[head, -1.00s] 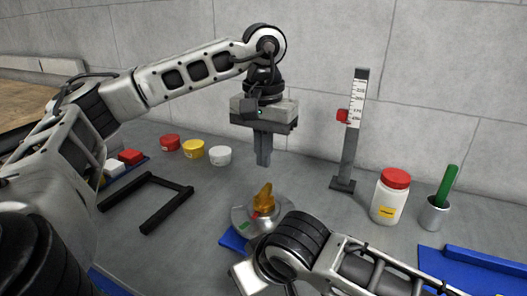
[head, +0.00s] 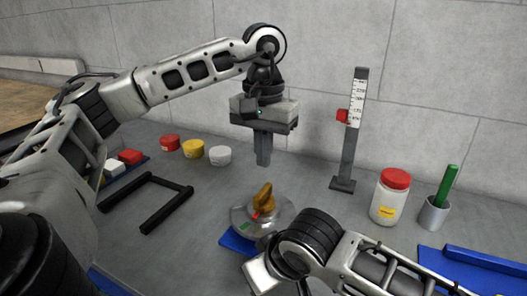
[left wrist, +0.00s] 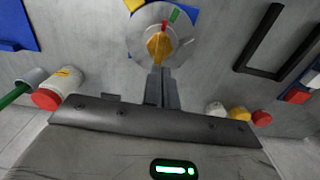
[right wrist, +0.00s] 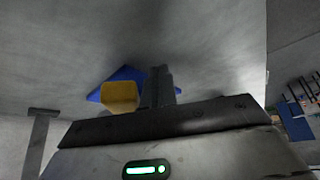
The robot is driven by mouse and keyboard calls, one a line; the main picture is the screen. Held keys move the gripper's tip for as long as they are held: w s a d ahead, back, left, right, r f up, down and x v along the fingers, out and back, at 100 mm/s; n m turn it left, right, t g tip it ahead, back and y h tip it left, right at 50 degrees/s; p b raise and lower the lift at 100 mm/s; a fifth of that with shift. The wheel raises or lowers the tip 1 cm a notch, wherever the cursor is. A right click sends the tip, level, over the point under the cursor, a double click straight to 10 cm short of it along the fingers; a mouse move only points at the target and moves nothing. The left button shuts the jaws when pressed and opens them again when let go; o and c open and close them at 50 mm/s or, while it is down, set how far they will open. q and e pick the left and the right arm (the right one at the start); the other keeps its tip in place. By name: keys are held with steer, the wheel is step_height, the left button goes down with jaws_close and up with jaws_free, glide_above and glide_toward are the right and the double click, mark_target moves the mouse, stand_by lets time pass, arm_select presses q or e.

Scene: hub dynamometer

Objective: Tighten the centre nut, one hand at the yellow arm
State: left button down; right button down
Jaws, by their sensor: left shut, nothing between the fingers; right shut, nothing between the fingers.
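The orange-brass centre nut (head: 263,197), wing-shaped, sits upright in the middle of a round, shiny hub disc (head: 240,215) with a red and a green mark. My left gripper (head: 263,163) is shut and empty, pointing down above the nut with a gap. In the left wrist view the nut (left wrist: 158,46) shows just beyond the left fingertips (left wrist: 158,72). The yellow arm's block (right wrist: 118,97) shows in the right wrist view, left of my shut, empty right fingertips (right wrist: 160,72); contact cannot be told. My right wrist hides the arm in the head view.
A blue base (head: 236,243) lies under the hub. A height gauge (head: 348,140), a red-lidded jar (head: 390,200) and a cup with a green stick (head: 434,213) stand right. A black frame (head: 150,200) and small pots (head: 193,150) are left. A blue tray (head: 470,270) lies front right.

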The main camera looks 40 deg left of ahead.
mark_target(264, 190)
steer(key=shift+s+a, duration=0.15)
steer(key=shift+s, duration=0.1)
arm_select(q)
steer(key=c, duration=1.3)
jaws_free()
steer(key=shift+f, duration=4)
jaws_close()
steer(key=m, duration=0.3)
steer(key=shift+o, duration=1.9)
jaws_free()
steer(key=shift+r, duration=0.1)
